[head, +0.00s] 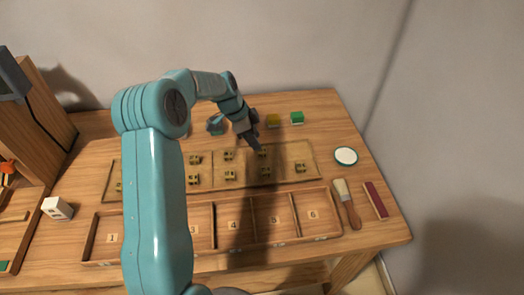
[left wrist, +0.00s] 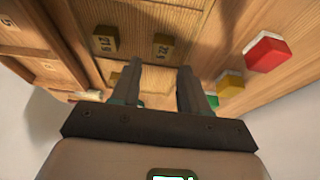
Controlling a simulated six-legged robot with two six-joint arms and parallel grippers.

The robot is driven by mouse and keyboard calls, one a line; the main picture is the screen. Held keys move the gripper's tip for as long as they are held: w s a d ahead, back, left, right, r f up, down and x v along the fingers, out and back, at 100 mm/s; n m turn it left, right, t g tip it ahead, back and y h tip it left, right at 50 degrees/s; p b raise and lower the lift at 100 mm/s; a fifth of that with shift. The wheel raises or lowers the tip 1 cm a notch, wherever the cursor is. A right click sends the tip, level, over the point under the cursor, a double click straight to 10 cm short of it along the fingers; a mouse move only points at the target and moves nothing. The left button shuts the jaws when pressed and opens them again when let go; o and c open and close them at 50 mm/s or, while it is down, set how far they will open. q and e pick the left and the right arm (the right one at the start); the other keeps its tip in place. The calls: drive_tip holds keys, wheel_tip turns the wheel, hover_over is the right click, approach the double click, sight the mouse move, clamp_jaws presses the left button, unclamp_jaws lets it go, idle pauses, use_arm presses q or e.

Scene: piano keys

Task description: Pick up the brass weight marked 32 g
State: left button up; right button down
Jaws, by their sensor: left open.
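Several small brass weights lie in rows on a shallow wooden tray (head: 283,155). In the head view, one brass weight (head: 263,152) is right by the tips of my left gripper (head: 257,145). In the left wrist view, my left gripper (left wrist: 160,70) is open, with two separate fingers and nothing between them. One marked weight (left wrist: 162,46) lies just beyond the fingertips, and another marked weight (left wrist: 105,40) lies to its left. Their markings are too small to read surely, so I cannot tell which is 32 g. My right gripper is not in view.
A wooden box with numbered compartments (head: 254,224) stands in front of the tray. A brush (head: 347,203), a dark red bar (head: 376,200) and a round white-topped dish (head: 345,156) are at the right. A green block (head: 296,118) and yellow block (head: 272,120) stand behind.

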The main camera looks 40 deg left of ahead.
sight(262, 150)
use_arm(q)
drive_tip(key=shift+d+f, duration=0.3)
drive_tip(key=shift+f, duration=0.15)
drive_tip(key=x, duration=0.1)
drive_tip(key=p+x, duration=0.1)
drive_tip(key=x, duration=0.2)
drive_tip(key=shift+w+a+f, duration=0.25)
drive_tip(key=shift+w+f, duration=0.05)
drive_tip(key=shift+f, duration=0.1)
drive_tip(key=shift+s+r, duration=0.1)
drive_tip(key=shift+s, duration=0.1)
drive_tip(key=c, duration=0.8)
